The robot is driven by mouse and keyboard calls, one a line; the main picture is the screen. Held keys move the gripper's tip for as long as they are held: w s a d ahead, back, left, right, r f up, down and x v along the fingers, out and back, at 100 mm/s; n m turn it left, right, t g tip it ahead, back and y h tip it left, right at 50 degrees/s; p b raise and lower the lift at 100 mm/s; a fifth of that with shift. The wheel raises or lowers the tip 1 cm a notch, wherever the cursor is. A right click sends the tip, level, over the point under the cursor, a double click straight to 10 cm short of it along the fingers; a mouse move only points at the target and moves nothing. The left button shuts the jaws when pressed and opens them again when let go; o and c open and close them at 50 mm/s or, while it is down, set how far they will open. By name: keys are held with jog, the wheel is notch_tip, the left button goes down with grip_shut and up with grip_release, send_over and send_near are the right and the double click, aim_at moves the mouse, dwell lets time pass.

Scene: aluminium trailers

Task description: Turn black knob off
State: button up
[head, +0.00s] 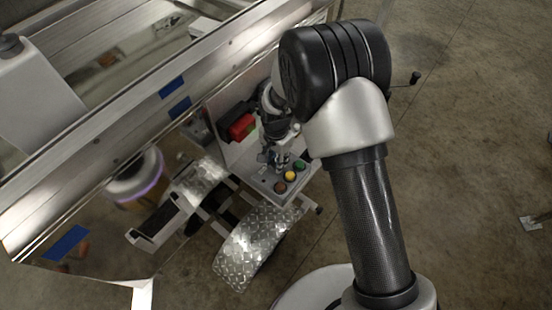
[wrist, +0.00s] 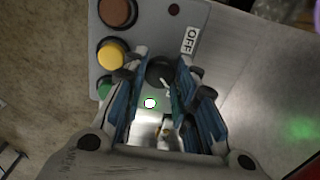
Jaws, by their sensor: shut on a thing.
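The black knob (wrist: 159,69) is on the grey control box (wrist: 150,28), between my fingertips in the wrist view. My gripper (wrist: 162,72) is shut on the knob, with a finger on either side of it. A light mark shows on the knob; its exact setting is hard to read. An OFF label (wrist: 190,40) is on the box just beyond the knob, up and to the right. In the head view my gripper (head: 274,158) is over the control box (head: 265,182), and I cannot make out the knob there.
Beside the knob are a yellow button (wrist: 112,53), a brownish-red button (wrist: 117,12) and a green button (wrist: 105,88). A red and black device (head: 241,127) is mounted behind the box. A diamond-plate fender (head: 250,245) stands in front. Open floor lies to the right.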

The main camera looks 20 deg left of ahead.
jog(key=c, duration=0.4)
jog(key=shift+c, duration=0.2)
jog(key=n, duration=0.4)
jog(key=shift+p, duration=0.4)
jog(key=n, duration=0.4)
jog(key=shift+p, duration=0.3)
jog(key=n, duration=0.9)
jog(key=shift+n+p, duration=0.4)
